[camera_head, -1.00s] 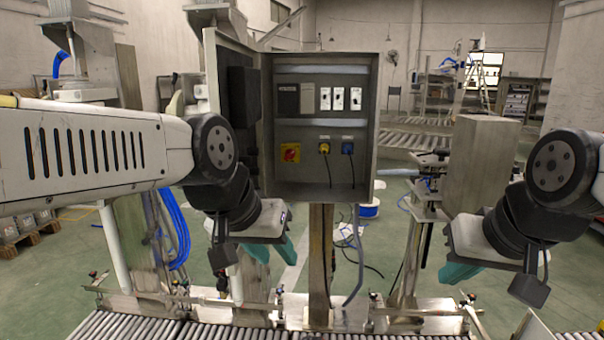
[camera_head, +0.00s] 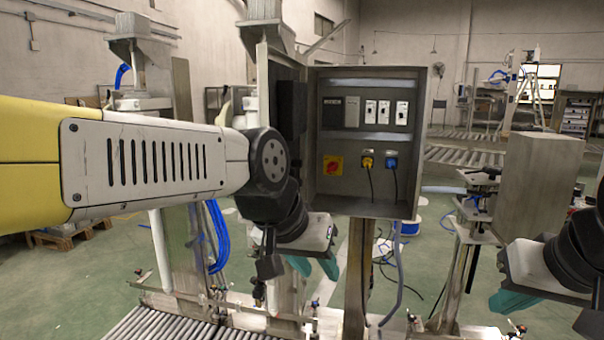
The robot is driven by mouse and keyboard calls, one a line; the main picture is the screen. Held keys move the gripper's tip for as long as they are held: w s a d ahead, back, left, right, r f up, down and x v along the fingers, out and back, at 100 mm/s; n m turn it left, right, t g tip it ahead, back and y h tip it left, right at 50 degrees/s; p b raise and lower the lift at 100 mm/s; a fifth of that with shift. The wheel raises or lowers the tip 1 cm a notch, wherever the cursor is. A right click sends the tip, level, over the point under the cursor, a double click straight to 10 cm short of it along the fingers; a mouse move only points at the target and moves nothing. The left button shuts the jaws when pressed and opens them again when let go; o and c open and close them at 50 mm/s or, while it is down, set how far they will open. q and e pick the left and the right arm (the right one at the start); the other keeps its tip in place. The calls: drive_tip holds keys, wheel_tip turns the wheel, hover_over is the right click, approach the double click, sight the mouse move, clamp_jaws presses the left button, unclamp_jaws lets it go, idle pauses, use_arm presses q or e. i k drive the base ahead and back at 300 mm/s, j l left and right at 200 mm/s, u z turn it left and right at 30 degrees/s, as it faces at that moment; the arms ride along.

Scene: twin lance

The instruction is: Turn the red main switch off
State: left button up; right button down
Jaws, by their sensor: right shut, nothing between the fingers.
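The red main switch (camera_head: 333,166) is a red rotary knob on a yellow square plate. It sits at the lower left inside the open grey control box (camera_head: 366,194). The knob's exact angle is too small to read. My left gripper (camera_head: 315,266) is below and slightly left of the switch in the picture, apart from it. Its two teal fingers are spread with nothing between them. My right gripper (camera_head: 512,302) is at the lower right, well away from the box, with its teal fingers shut and empty.
Yellow and blue plugs (camera_head: 391,162) with hanging cables are right of the switch. White switches (camera_head: 385,112) are above. The box door (camera_head: 262,95) stands open at the left. A post (camera_head: 360,262) supports the box. A roller conveyor (camera_head: 160,322) runs along the bottom.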

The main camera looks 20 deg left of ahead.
sight(332, 166)
drive_tip(key=i+j+u, duration=0.1)
drive_tip(key=u, duration=0.25)
drive_tip(key=i+j+u, duration=0.4)
drive_tip(key=i+j+z, duration=0.15)
drive_tip(key=k+l, duration=0.05)
